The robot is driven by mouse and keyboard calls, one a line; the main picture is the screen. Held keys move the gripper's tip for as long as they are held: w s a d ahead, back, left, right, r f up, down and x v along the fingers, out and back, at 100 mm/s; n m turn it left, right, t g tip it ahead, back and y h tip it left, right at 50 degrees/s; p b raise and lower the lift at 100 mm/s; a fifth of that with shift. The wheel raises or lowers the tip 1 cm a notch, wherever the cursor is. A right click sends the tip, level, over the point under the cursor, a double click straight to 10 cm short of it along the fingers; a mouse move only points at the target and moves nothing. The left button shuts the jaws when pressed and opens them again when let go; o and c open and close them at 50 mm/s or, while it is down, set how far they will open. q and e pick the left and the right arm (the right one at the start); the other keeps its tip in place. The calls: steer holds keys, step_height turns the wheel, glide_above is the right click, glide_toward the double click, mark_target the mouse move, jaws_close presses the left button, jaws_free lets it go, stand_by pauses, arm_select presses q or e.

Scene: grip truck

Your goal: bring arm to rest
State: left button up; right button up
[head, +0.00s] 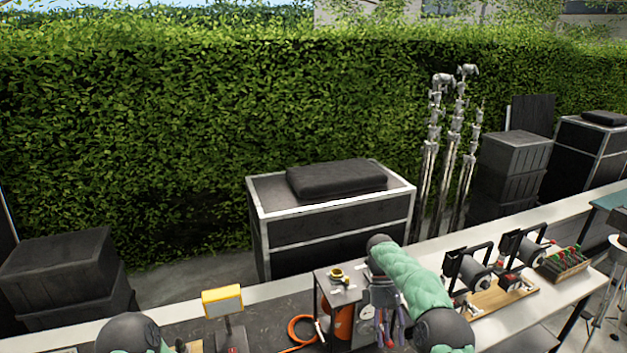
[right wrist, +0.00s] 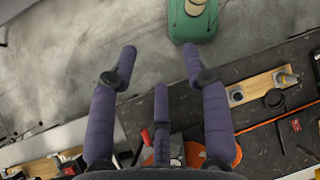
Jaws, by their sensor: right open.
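My right arm comes in from the bottom right of the head view in a green sleeve. Its gripper (head: 385,322) hangs fingers down over the bench (head: 266,318), beside a small dark stand (head: 338,288). In the right wrist view the purple fingers of this gripper (right wrist: 160,62) are spread apart with nothing between them. Grey floor shows beyond the fingertips. Of my left arm only a dark joint and a bit of green sleeve show at the bottom left of the head view; its gripper is out of view.
A yellow-framed lamp (head: 222,302) and an orange cable (head: 298,330) are left of the stand. Reels on a wooden board (head: 503,297) and a crate of small parts (head: 562,262) are to the right. A black case (head: 330,228) and metal stands (head: 428,170) stand behind, before a hedge.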

steer(key=s+a+f+m+t+y+b, duration=0.15)
steer(key=f+b, duration=0.35)
steer(key=f, duration=0.7)
steer(key=s+a+f+t+b, duration=0.1)
steer(key=s+a+f+b, duration=0.25)
steer(key=f, duration=0.85)
steer(key=s+a+f+t+y+b, duration=0.15)
steer(key=f+b, duration=0.35)
steer(key=f, duration=0.7)
steer(key=s+a+f+m+t+b, duration=0.1)
steer(key=s+f+m+t+b, duration=0.1)
steer(key=s+f+b, duration=0.6)
steer(key=s+a+f+m+t+y+b, duration=0.1)
steer(key=s+f+m+b, duration=0.3)
steer(key=s+f+b, duration=0.4)
steer(key=s+a+f+t, duration=0.1)
steer(key=s+f, duration=0.4)
steer(key=shift+a+f+m+y+b, duration=0.3)
steer(key=shift+m+b, duration=0.05)
steer(key=shift+c, duration=0.9)
steer(key=shift+a, duration=0.15)
